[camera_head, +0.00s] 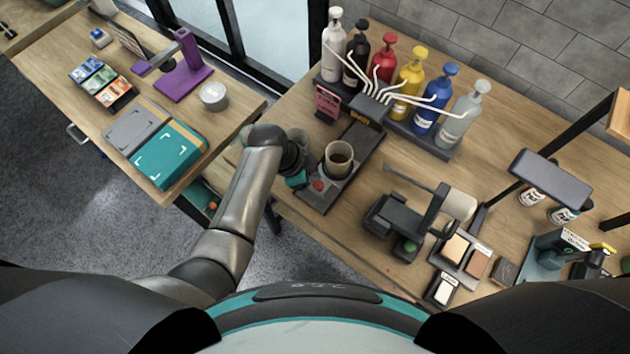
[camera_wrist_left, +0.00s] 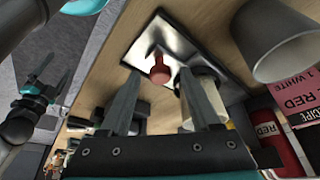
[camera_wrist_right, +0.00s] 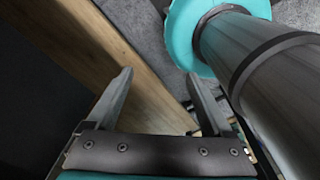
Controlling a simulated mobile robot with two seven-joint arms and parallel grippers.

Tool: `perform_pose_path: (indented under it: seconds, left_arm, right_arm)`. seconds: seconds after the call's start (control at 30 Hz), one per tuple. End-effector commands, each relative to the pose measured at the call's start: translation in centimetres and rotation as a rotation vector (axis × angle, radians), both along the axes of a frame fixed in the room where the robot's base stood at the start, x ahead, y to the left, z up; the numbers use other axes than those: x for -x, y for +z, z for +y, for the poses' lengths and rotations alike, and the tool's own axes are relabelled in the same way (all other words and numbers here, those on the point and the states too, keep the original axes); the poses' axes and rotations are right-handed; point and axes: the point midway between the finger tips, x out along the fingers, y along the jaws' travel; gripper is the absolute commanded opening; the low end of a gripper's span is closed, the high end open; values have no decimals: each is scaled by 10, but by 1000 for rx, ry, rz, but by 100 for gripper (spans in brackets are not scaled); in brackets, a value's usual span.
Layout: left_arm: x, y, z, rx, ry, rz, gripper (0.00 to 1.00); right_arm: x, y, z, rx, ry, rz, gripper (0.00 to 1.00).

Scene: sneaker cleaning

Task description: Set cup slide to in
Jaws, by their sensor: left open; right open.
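The cup slide (camera_head: 312,199) is a dark flat track that runs from the pump dispenser toward the table's front edge. A light cup with dark liquid (camera_head: 338,159) stands on it, partway along. A red knob (camera_head: 318,185) sits at the slide's near end. In the left wrist view the red knob (camera_wrist_left: 159,70) appears between the fingertips of my open left gripper (camera_wrist_left: 159,82); I cannot tell if they touch it. The cup (camera_wrist_left: 278,42) is at upper right there. My right gripper (camera_wrist_right: 158,85) is open and empty by a wooden table edge (camera_wrist_right: 120,60).
Several coloured pump bottles (camera_head: 410,80) with white spouts stand behind the slide. A pink recipe card (camera_head: 328,101) is at its far left. A black device with a cream roller (camera_head: 410,220) stands to the right. A second table (camera_head: 235,105) is at left, across a gap.

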Motion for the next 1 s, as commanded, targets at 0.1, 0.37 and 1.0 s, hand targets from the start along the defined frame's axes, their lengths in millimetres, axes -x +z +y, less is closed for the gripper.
perform_pose_path:
  seconds: [0.1,0.37,1.0]
  left_arm:
    - [0,-2,-1,0,0,-1,63]
    - [0,-1,-1,1,0,-1,57]
    - [0,-1,-1,1,0,0,0]
  right_arm:
    - [-1,-1,0,0,0,-1,85]
    - [-2,0,0,-1,0,-3,85]
    - [-3,0,1,-1,0,-5,85]
